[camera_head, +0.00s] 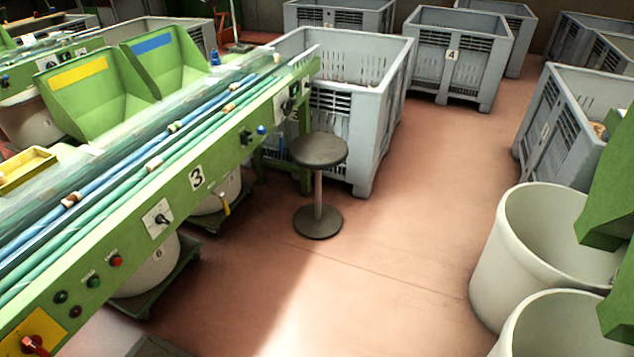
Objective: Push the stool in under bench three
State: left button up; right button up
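The stool (319,151) has a round dark seat, a single thin post and a round dark base (318,222) on the floor. It stands upright, out in the open just right of the far end of the green bench marked 3 (220,170). The bench runs diagonally from lower left to upper middle, with blue and green belts and several corks on top. Part of the space under it shows, with white tubs (150,268) on low dark stands. Neither of my grippers is in view.
A grey crate (385,105) stands close behind the stool. More grey crates, one marked 4 (455,75), stand at the back and right. White round bins (530,250) and green machine parts are at the right. Reddish floor (410,230) is clear in the middle.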

aim_at(318, 152)
jog(key=i+l, duration=0.3)
jog(key=i, duration=0.2)
jog(key=i+l, duration=0.3)
jog(key=i, duration=0.15)
jog(key=i+l+z, duration=0.1)
jog(key=i+l, duration=0.2)
jog(key=i, duration=0.2)
jog(key=i+l, duration=0.3)
jog(key=i, duration=0.2)
jog(key=i+l, duration=0.25)
jog(key=i, duration=0.2)
jog(key=l+z, duration=0.05)
